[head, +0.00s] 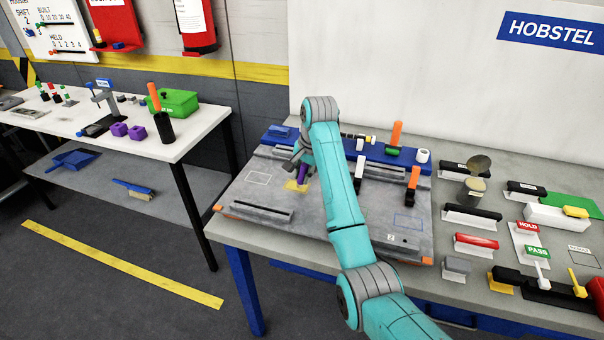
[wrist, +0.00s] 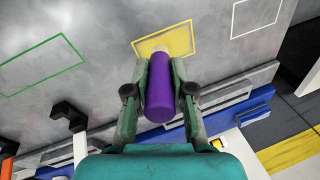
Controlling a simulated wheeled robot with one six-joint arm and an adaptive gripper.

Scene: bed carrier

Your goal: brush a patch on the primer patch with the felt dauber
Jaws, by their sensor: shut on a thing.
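My gripper (wrist: 157,85) is shut on the felt dauber (wrist: 160,92), a purple cylinder with a pale tip. The tip points at the yellow-outlined patch (wrist: 180,38) on the grey plate, and overlaps its lower left edge in the wrist view. I cannot tell whether it touches. The inside of this outline looks yellowish. In the head view the dauber (head: 303,172) stands slightly tilted over the yellow patch (head: 291,187), with my gripper (head: 303,163) above it. No label shows which outline is the primer patch.
The grey plate (head: 330,232) also bears a white outline (head: 258,178), a blue outline (head: 407,223) and, in the wrist view, a green outline (wrist: 42,64). A blue tray (head: 350,147) lies behind.

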